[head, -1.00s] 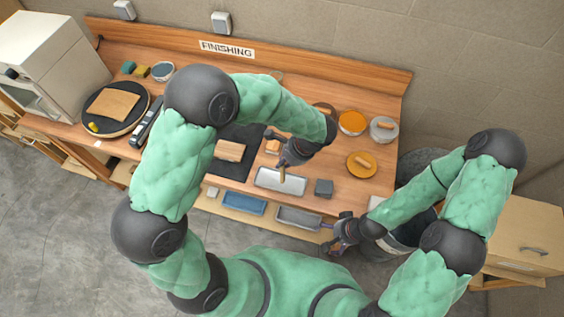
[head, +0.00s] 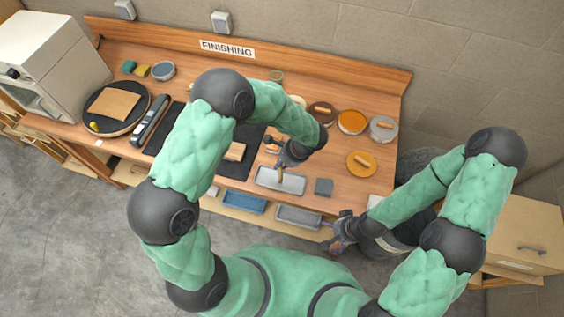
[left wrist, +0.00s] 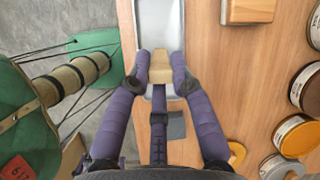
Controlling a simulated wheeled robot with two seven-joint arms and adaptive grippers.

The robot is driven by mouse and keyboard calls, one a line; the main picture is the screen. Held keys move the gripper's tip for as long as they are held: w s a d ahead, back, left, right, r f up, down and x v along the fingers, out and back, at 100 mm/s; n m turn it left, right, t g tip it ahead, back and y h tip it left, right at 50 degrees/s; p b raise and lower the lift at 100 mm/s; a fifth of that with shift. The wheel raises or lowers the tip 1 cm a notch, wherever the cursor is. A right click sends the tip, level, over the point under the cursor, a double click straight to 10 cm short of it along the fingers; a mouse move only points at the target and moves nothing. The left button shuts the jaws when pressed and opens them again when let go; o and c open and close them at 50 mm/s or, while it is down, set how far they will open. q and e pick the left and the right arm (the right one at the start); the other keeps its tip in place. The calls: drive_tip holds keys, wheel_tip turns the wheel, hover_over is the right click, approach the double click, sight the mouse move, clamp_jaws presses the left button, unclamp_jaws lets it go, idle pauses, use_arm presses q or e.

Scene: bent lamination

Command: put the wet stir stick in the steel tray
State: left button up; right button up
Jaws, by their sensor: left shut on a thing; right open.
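The steel tray (head: 268,181) lies on the bench near its front edge. My left gripper (head: 282,163) is above it, pointing down. In the left wrist view the left gripper (left wrist: 160,75) is shut on a short light-wood piece, the stir stick (left wrist: 159,58), with the tray (left wrist: 160,20) behind it. In the head view a small part of the stick (head: 281,175) shows below the fingers, over the tray. I cannot tell whether it touches the tray, and no wetness is clear. My right gripper (head: 340,236) is open and empty beyond the bench's front edge.
A black mat (head: 234,167) with a wood block is at the left. A blue tray (head: 243,204) and a grey tray (head: 298,216) are below the front edge.

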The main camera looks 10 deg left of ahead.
use_arm(q)
drive_tip(key=o, duration=0.9)
drive_tip(key=shift+f, duration=0.1)
drive_tip(key=shift+c, duration=0.2)
drive_tip(key=v, duration=1.2)
drive_tip(key=s+a+f+n+h, duration=0.1)
drive_tip(key=s+f+n+h, duration=0.3)
drive_tip(key=s+f+n, duration=0.4)
drive_tip(key=s+a+f+n+h, duration=0.1)
drive_tip(key=s+f+n+h, duration=0.3)
drive_tip(key=f, duration=1.1)
drive_tip(key=s+n, duration=0.3)
drive_tip(key=s, duration=0.1)
drive_tip(key=shift+a+n+h+b, duration=0.25)
drive_tip(key=shift+n+h+b, duration=0.05)
drive_tip(key=shift+n+h, duration=0.1)
